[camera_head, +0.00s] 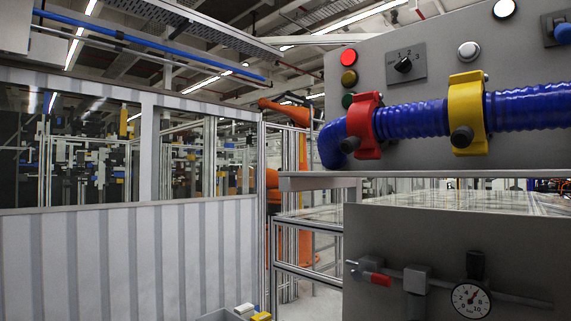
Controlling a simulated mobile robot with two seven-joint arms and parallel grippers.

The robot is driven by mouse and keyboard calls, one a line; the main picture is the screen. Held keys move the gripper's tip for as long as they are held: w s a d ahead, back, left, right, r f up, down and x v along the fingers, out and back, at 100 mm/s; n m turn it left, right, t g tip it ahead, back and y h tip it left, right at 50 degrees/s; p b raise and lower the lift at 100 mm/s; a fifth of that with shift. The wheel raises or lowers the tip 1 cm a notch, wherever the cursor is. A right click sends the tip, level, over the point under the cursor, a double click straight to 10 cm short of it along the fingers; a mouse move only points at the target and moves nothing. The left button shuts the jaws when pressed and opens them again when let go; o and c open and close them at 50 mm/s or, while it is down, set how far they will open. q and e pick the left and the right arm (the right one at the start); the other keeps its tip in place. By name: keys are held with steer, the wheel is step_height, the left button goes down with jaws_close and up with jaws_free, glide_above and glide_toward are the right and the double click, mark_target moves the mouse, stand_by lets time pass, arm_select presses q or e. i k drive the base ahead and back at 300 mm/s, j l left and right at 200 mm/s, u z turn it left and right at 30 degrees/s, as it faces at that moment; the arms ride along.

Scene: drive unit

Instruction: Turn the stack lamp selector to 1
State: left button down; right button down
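The stack lamp selector (404,64) is a black rotary knob on a grey plate (418,74) with the marks 1, 2 and 3 above it. It sits on the upper grey panel, right of the lamps. The exact mark its pointer faces is too small to tell. To its left, a red lamp (348,57), a yellow lamp (348,78) and a dark green lamp (348,101) form a column. Neither of my grippers is in view.
Below the selector, a blue corrugated hose (412,120) crosses the panel, held by a red clamp (365,126) and a yellow clamp (467,112). A ribbed fence (130,260) stands left.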

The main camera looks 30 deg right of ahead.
mark_target(404, 66)
steer(key=z, duration=1.65)
steer(key=i+j+u, duration=0.15)
steer(key=j+u, duration=0.3)
steer(key=i+j+u, duration=0.15)
steer(key=u, duration=0.3)
steer(key=j, duration=0.05)
